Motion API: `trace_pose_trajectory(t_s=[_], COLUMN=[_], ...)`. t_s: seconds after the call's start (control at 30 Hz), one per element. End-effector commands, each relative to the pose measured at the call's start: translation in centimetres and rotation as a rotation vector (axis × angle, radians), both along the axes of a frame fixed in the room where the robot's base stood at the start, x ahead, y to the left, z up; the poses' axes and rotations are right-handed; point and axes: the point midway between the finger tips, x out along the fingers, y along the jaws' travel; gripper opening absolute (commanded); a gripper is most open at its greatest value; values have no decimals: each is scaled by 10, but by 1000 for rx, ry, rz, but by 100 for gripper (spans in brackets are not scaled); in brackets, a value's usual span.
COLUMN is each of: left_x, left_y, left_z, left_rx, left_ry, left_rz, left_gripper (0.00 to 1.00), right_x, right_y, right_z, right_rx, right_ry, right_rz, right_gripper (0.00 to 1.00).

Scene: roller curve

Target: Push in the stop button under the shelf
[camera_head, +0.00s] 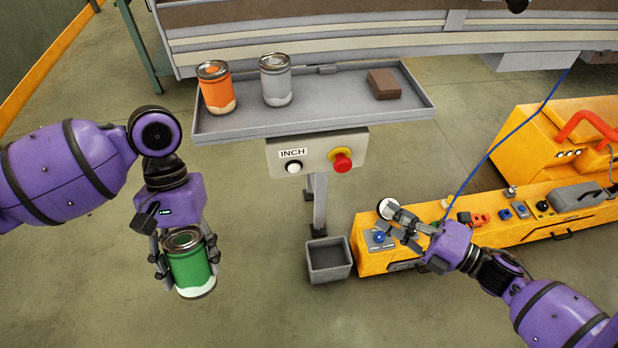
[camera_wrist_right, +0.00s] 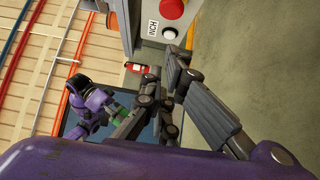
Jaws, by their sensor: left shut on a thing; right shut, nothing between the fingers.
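The red stop button (camera_head: 342,161) sits on a yellow ring at the right of a grey control box (camera_head: 318,166) under the shelf (camera_head: 330,108). A white button (camera_head: 293,168) labelled INCH is on the box's left. My left gripper (camera_head: 185,262) is shut around a green can (camera_head: 192,268), left of the box. My right gripper (camera_head: 398,222) is shut and empty, below and right of the red button and apart from it. In the right wrist view the red button (camera_wrist_right: 173,9) is at the top edge, partly cut off, beyond the fingers (camera_wrist_right: 172,95).
An orange can (camera_head: 215,88), a grey can (camera_head: 276,82) and a brown block (camera_head: 384,84) stand on the shelf. A grey bin (camera_head: 328,260) is on the floor below. A yellow bench (camera_head: 500,230) with switches lies behind my right gripper. A blue cable (camera_head: 505,140) hangs at right.

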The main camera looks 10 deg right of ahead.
Motion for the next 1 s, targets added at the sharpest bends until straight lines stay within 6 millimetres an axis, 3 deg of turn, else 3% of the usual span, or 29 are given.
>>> trace_pose_trajectory(t_s=[0.37,0.83,1.0], left_x=[1,7,8], left_y=[0,0,0], left_z=[4,35,37], left_rx=[0,0,0], left_ry=[-6,-42,-45], left_rz=[0,0,0], left_gripper=[21,21,21], right_x=[8,72,97], right_y=[8,77,75], right_z=[2,4,1], right_rx=[4,6,2], right_ry=[0,-1,2], right_rz=[-2,-2,-3], right_gripper=[0,0,0])
